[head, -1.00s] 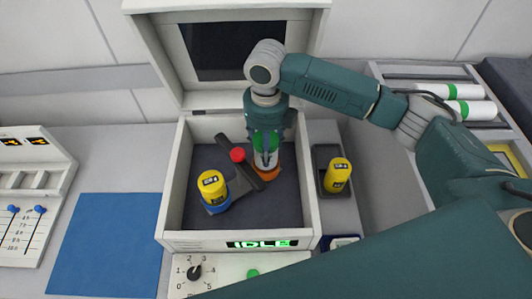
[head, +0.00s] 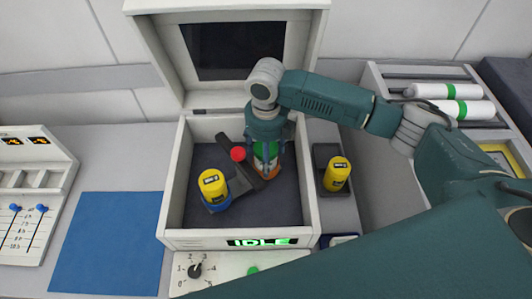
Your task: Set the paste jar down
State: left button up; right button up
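The paste jar with a green top (head: 261,150) and pale body is inside the open box of the machine (head: 174,190). It stands over the orange cup (head: 274,175) on the far right end of the dark rotor arm (head: 224,146). My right gripper (head: 267,152) comes down from above with its fingers on both sides of the jar, shut on it. The fingers hide much of the jar, so I cannot tell whether its base touches the cup's floor. My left gripper is not in view.
A yellow jar (head: 212,183) sits in the blue cup (head: 217,206) at the rotor's near end. A red knob (head: 238,154) marks its middle. Another yellow jar (head: 337,174) sits in a dark holder at right. The raised lid (head: 165,50) stands behind. A blue mat (head: 105,245) lies bare at left.

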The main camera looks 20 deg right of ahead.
jog(key=shift+r, duration=0.1)
notch_tip(320, 180, up, 12)
jog(key=b, duration=0.2)
jog(key=shift+r+b, duration=0.1)
jog(key=shift+b, duration=0.2)
jog(key=shift+s, duration=0.1)
